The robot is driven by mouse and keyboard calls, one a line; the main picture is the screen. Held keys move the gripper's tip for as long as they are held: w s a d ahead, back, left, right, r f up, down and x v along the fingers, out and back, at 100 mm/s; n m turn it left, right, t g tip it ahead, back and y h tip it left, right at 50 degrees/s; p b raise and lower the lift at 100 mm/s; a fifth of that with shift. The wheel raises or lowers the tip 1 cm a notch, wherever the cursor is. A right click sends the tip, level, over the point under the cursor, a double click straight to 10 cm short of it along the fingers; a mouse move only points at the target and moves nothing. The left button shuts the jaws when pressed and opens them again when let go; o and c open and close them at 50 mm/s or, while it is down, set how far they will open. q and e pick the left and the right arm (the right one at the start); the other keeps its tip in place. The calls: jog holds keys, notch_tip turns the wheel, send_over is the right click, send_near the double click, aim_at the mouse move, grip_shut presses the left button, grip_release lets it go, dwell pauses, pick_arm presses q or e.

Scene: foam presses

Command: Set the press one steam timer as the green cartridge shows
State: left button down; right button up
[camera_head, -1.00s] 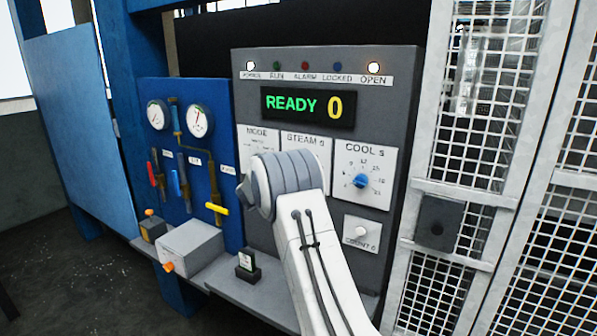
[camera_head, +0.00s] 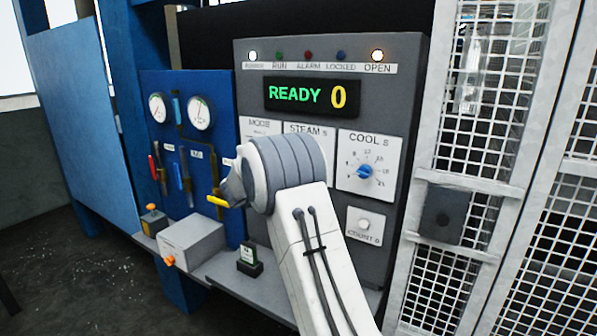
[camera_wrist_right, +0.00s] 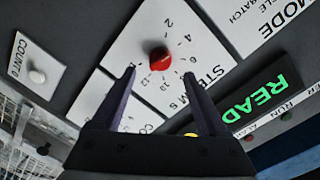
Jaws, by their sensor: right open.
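The steam timer's red knob (camera_wrist_right: 159,60) sits on a white plate marked STEAM s, with numbers around it, in the right wrist view. Its pointer direction is too small to read. My right gripper (camera_wrist_right: 159,73) is open, its two dark fingers on either side of the knob in the picture, with nothing between them; contact cannot be told. In the head view my right arm hides this knob, and only the top of the STEAM plate (camera_head: 308,129) shows. A small cartridge with a green-and-white label (camera_head: 247,252) stands in a dark holder on the ledge; its writing is unreadable. My left gripper is not in view.
The display (camera_head: 311,96) reads READY 0. The COOL s dial (camera_head: 364,171) has a blue knob, with a COUNT button (camera_head: 364,224) below. Gauges and coloured levers are on a blue board (camera_head: 221,105) to the left. A mesh door (camera_head: 470,130) stands to the right.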

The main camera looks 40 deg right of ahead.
jog(key=b+v, duration=0.1)
jog(key=v, duration=0.3)
jog(key=shift+s+a, duration=0.15)
jog(key=shift+a, duration=0.25)
